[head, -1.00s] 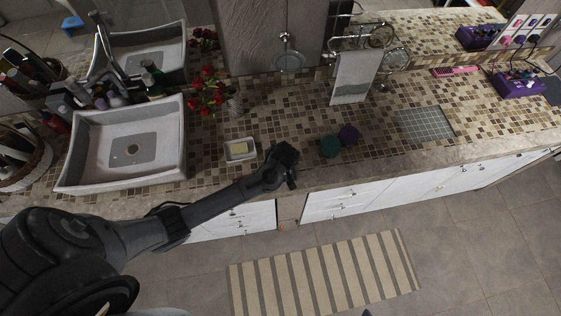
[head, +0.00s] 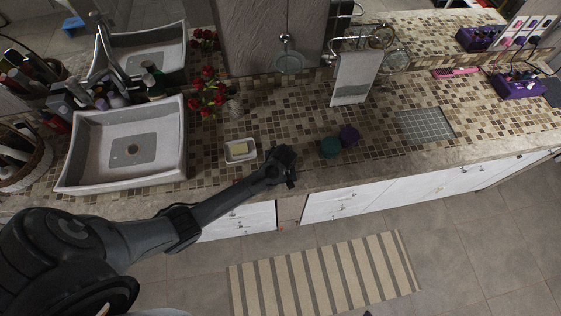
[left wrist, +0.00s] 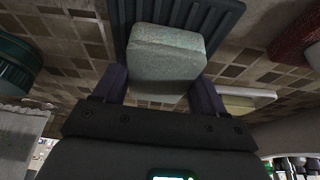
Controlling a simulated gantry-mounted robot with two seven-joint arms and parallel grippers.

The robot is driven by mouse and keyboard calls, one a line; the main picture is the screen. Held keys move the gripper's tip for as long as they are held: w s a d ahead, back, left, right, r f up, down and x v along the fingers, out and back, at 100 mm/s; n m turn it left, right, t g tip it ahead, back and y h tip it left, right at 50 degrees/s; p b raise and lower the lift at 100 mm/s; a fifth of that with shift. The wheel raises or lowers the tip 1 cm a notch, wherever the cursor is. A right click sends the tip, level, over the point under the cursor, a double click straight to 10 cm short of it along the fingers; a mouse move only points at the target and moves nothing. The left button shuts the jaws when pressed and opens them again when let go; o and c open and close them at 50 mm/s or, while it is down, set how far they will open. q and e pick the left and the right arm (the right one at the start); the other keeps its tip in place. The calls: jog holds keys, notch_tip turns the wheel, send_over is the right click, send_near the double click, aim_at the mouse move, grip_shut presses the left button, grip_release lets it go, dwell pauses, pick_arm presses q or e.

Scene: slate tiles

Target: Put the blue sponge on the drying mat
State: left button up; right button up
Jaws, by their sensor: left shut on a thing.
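My left gripper (head: 286,168) is over the front part of the tiled counter, between the soap dish and the green round thing. In the left wrist view the purple-tipped fingers of this gripper (left wrist: 160,90) are shut on a block-shaped sponge (left wrist: 166,52), which looks pale grey-green in this light. A dark ribbed mat (left wrist: 222,18), apparently the drying mat, lies right behind the sponge in that view. I cannot tell whether the sponge touches it. In the head view my gripper hides the sponge, and the mat cannot be made out.
A white soap dish (head: 229,156) with yellow soap is left of my gripper. A green round thing (head: 330,147) and a purple one (head: 350,135) stand to its right. A sink (head: 70,165) and red roses (head: 208,92) are further left. A grey grid panel (head: 425,124) lies right.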

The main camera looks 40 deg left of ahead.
pick_arm(q)
jog(key=shift+f, duration=0.1)
jog(key=shift+f, duration=0.1)
jog(key=o, duration=0.9)
jog(key=shift+o, duration=0.2)
jog(key=shift+r, duration=0.4)
jog(key=p+v, duration=0.1)
jog(key=v, duration=0.9)
jog(key=s+d+r+m+h, duration=0.1)
jog(key=s+d+r+m, duration=0.1)
jog(key=s, duration=0.5)
jog(key=s+d+r+m+h, duration=0.1)
jog(key=s+d+r+m, duration=0.1)
jog(key=s+r+m, duration=0.2)
jog(key=s+d+r+m+h, duration=0.1)
jog(key=s+d+r+m, duration=0.2)
jog(key=s, duration=0.7)
jog(key=m, duration=0.2)
jog(key=shift+s+r+m+t+h, duration=0.25)
jog(key=shift+r+m+t+h, duration=0.05)
jog(key=shift+r+m, duration=0.1)
